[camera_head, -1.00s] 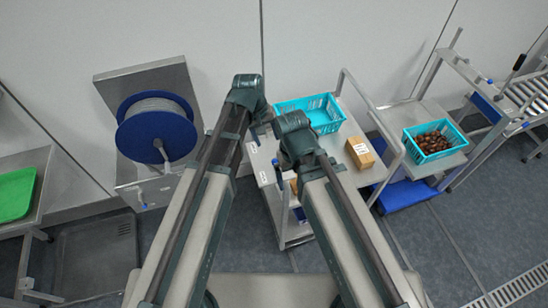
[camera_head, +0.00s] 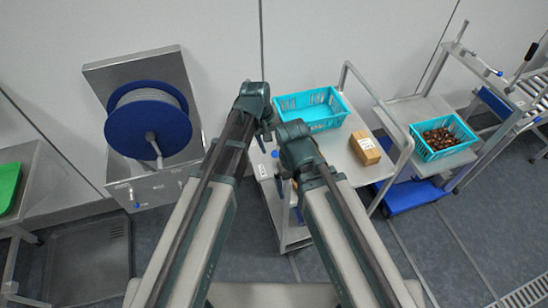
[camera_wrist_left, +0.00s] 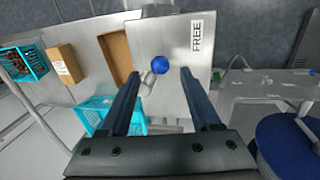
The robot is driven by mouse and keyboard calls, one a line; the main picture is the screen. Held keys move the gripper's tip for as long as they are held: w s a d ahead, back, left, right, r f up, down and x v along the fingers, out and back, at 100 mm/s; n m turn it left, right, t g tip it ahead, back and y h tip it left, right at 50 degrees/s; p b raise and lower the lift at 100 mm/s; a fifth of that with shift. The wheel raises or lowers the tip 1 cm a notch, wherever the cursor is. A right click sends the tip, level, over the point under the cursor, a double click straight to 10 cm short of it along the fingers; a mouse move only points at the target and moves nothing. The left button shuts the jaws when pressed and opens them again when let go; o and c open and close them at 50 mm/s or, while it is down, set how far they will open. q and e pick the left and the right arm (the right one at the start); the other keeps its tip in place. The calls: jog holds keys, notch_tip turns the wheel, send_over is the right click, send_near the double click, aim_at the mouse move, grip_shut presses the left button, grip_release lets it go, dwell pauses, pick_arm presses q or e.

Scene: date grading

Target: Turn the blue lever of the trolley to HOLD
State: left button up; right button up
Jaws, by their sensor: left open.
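The trolley (camera_head: 345,160) is a grey metal cart with its labelled end panel facing my left arm. In the left wrist view this panel (camera_wrist_left: 180,35) carries a FREE label (camera_wrist_left: 196,35). The blue lever knob (camera_wrist_left: 160,64) sits beside a grey hub (camera_wrist_left: 147,80), with the lever slanting toward the FREE side. The HOLD label cannot be read. My left gripper (camera_wrist_left: 160,75) is open, its two fingers on either side of the lever in the picture; contact is not visible. In the head view my left gripper (camera_head: 264,137) is small and partly hidden. My right gripper does not show.
The trolley carries a turquoise crate (camera_head: 341,98) and a cardboard box (camera_head: 365,147). A crate of dates (camera_head: 465,151) stands on another cart to the right. A blue reel (camera_head: 120,125) is mounted at left. Open floor (camera_head: 440,250) lies at lower right.

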aim_at(274, 152)
pick_arm(q)
jog(key=shift+w+d+f+b, duration=0.1)
jog(key=shift+d+f+b, duration=0.1)
jog(key=shift+f+b, duration=0.65)
jog(key=shift+d+f+b, duration=0.15)
jog(key=shift+f+b, duration=0.4)
jog(key=shift+f, duration=0.55)
grip_shut()
